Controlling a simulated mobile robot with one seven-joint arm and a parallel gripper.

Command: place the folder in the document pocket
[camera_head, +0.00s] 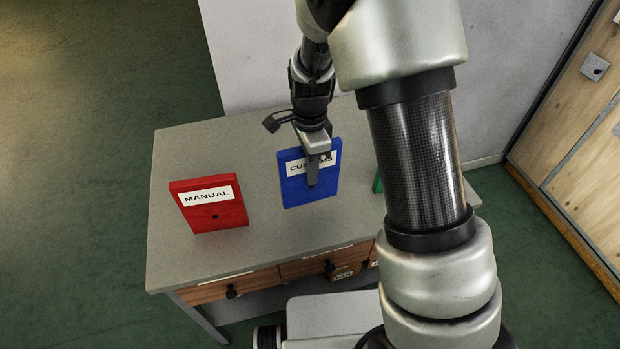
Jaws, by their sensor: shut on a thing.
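A blue folder (296,190) with a white label, partly covered but reading like "CUSTOMS", stands upright over the grey table. My gripper (313,176) comes down on it from above and is shut on it, with one finger across its front face and label. The other finger is hidden behind the folder. I cannot tell whether the folder's lower edge touches the tabletop. A red folder (215,213) labelled "MANUAL" stands to the left, apart from my gripper. I cannot make out a document pocket in this view.
A sliver of a green thing (378,183) shows beside my arm, which hides the rest. The grey table (262,245) has drawers (231,287) along its front. A wooden panelled structure (570,130) stands at the right. The tabletop between the folders is clear.

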